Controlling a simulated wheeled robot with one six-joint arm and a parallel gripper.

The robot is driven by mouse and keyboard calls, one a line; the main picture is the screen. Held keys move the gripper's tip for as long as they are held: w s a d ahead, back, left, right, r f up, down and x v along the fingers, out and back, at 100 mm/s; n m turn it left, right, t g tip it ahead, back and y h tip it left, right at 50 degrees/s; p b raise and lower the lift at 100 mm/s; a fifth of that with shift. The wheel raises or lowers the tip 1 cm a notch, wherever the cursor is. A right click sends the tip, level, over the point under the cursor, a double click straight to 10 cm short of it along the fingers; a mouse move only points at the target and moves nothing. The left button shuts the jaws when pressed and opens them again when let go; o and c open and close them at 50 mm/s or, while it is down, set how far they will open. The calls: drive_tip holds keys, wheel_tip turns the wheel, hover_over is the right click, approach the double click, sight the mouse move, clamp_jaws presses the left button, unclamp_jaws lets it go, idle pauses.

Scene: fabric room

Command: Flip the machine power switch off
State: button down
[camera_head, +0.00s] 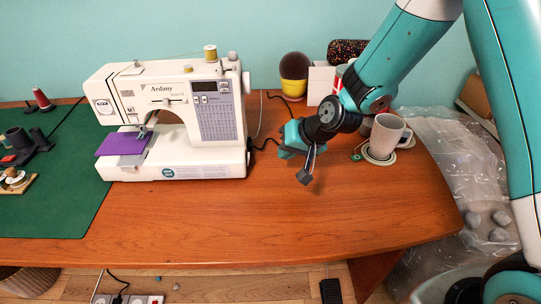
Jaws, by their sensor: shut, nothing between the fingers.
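The white sewing machine (181,122) stands on the left half of the wooden table, with purple fabric (123,145) under its needle. Its right end, with the handwheel (247,83), faces toward my arm. A power switch cannot be made out; the machine's right side is seen too edge-on. A black cable runs from near its lower right end. My gripper (306,177) is shut and empty, pointing down over the table to the right of the machine, apart from it.
A white mug (386,136) on a coaster stands behind my gripper to the right. A black and yellow round object (294,75) and a white box (320,82) are at the back. A green mat (60,200) lies left. The front of the table (280,225) is clear.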

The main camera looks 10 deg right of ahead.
drive_tip(key=shift+d+f+v, duration=0.1)
drive_tip(key=shift+d+v, duration=0.05)
drive_tip(key=shift+v, duration=1)
drive_tip(key=shift+d+f+v, duration=0.15)
drive_tip(key=shift+d+v, duration=0.05)
drive_tip(key=shift+v, duration=0.95)
drive_tip(key=shift+s, duration=0.1)
drive_tip(key=s+a+r+n+g+h+p, duration=0.1)
drive_tip(key=s+r+n+g+p, duration=0.4)
drive_tip(key=s+r, duration=1.7)
drive_tip(key=s+a+n+p, duration=0.1)
drive_tip(key=s+n+p, duration=0.1)
drive_tip(key=s+p, duration=0.1)
drive_tip(key=shift+r+n, duration=0.35)
drive_tip(key=shift+n, duration=0.05)
